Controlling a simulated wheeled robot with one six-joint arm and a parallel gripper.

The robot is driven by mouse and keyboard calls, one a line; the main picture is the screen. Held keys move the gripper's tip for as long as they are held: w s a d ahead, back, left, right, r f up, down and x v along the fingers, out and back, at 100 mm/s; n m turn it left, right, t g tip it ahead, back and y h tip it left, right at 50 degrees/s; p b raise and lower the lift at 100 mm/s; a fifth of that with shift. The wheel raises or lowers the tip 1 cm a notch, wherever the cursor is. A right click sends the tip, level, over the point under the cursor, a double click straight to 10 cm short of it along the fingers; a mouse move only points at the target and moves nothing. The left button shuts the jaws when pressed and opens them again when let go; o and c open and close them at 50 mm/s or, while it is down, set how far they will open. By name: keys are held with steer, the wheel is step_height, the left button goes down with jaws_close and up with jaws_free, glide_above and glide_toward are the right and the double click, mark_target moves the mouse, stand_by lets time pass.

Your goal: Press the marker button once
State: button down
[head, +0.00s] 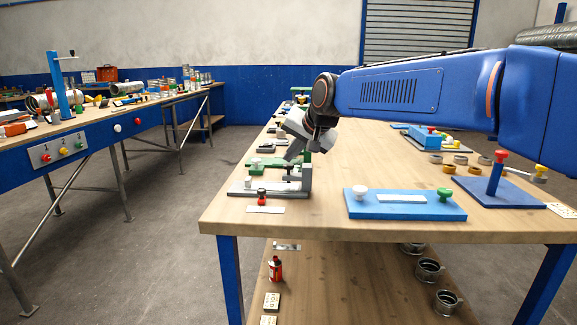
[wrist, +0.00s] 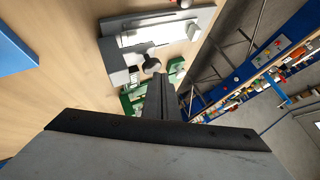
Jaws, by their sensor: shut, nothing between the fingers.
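My gripper (head: 290,158) is shut and empty, pointing down over the near left end of the wooden workbench (head: 340,220). Its closed fingers also show in the wrist view (wrist: 162,98). Just below it stands a grey fixture (head: 238,189) with an upright block at its right end. In the wrist view a dark round knob (wrist: 152,65) on this grey fixture (wrist: 118,70) is close to the fingertips, apart from them as far as I can see. A red-topped knob (head: 262,197) stands at the fixture's front edge. I cannot tell which part is the marker button.
A green fixture (head: 257,163) stands just behind the grey one. A blue plate (head: 380,208) with white and green knobs lies to the right. A blue post (head: 495,180) with a red top stands farther right. A second bench (head: 100,135) is across the aisle.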

mark_target(291, 166)
steer(key=shift+f, duration=0.75)
stand_by(1.2)
steer(key=shift+r, duration=1.2)
steer(key=shift+r, duration=2.5)
steer(key=s+d+f+h, duration=0.1)
steer(key=s+d+f, duration=0.3)
steer(key=s+d, duration=0.25)
steer(key=s+d+f+n+g+h, duration=0.1)
steer(key=s+d+f, duration=0.3)
steer(key=s+d, duration=0.3)
steer(key=s+d+f+h, duration=0.1)
steer(key=s+d+f, duration=0.2)
steer(key=s+d, duration=0.35)
steer(key=s+d+f+g+h, duration=0.1)
steer(key=s+d+f, duration=0.5)
steer(key=s+f, duration=0.2)
steer(key=s+d+f+n+h, duration=0.1)
steer(key=s+d+f, duration=0.4)
steer(key=s+f, duration=0.4)
steer(key=shift+s+d+f+g, duration=0.15)
steer(key=shift+s+d+g, duration=0.25)
steer(key=shift+s, duration=0.45)
